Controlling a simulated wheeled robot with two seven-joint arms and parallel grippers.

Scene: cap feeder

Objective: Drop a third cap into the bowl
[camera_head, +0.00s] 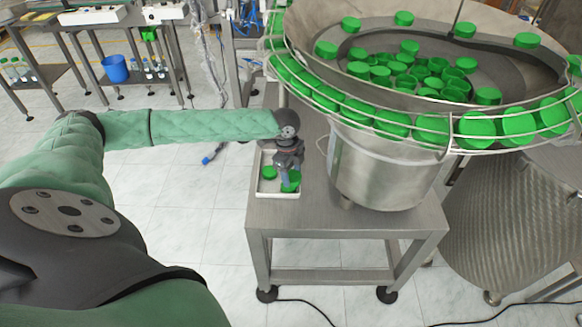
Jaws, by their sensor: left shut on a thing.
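The bowl (440,108) is the large round metal feeder bowl at the upper right, with many green caps inside and more along its outer rail. A small white tray (262,188) sits on the metal stand left of the bowl's base. A green cap (269,172) lies at the tray's left side. My left gripper (286,181) points down over the tray's right part, shut on a green cap (293,176). More green shows just below the fingers; whether it is a separate cap is hard to tell. My right gripper is not in view.
The metal stand (300,212) carries the tray and the bowl's steel drum (378,170). The guard rail of the bowl overhangs to the right of my left wrist. A ribbed metal hopper (510,215) stands at the right. A blue bin (115,68) and benches are far behind.

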